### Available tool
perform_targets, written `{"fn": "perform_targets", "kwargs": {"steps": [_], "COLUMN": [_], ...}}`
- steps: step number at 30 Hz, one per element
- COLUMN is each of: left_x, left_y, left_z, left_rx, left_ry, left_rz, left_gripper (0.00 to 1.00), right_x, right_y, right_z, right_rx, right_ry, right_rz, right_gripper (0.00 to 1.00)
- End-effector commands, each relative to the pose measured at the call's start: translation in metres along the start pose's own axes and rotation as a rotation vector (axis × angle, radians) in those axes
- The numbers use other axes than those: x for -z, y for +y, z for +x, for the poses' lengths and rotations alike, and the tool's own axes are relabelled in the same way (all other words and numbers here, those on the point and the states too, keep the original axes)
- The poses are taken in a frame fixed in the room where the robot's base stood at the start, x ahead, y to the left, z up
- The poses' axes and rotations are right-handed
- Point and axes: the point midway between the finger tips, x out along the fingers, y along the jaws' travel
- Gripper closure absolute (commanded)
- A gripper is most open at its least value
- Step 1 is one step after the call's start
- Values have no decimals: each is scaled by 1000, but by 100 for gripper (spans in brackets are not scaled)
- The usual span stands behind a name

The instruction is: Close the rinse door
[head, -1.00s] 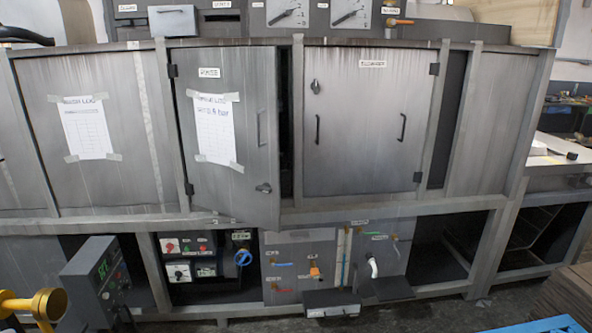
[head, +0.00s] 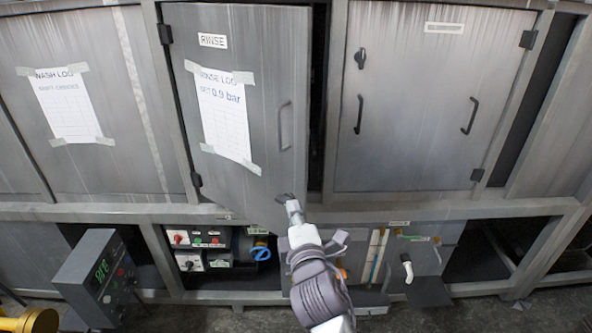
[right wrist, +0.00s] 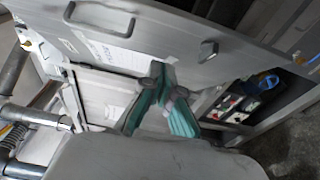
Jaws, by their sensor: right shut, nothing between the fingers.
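The grey rinse door (head: 245,90) carries a "RINSE" label and a taped rinse log sheet. It is hinged at its left and stands ajar, with a dark gap along its right edge. Its bar handle (head: 286,126) is near that edge. My right gripper (head: 285,199) is shut and empty at the door's lower right corner, in front of its latch area; I cannot tell whether it touches. My left gripper is not in view.
A second closed door (head: 430,100) with two handles is to the right. A wash log panel (head: 70,110) is at the left. A control box (head: 98,280) with a green display stands at lower left. Valves and a white spout (head: 407,268) sit below the doors.

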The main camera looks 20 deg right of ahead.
Motion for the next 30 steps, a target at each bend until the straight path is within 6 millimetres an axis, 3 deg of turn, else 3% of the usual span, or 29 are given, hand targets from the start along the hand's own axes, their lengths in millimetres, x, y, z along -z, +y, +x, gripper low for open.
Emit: {"fn": "perform_targets", "kwargs": {"steps": [5,17,21,30], "left_x": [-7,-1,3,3], "left_y": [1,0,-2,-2], "left_z": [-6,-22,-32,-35], "left_rx": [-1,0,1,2], "left_ry": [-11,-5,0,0], "left_rz": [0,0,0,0], "left_gripper": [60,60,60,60], "right_x": [-1,-1,-18,-29], "right_y": [7,8,7,4], "right_z": [19,102,116,126], "right_rx": [-9,-8,-6,-6], "right_ry": [-3,-2,-3,-1], "right_rz": [-6,-2,-4,-2], "right_gripper": [100,100,100,100]}}
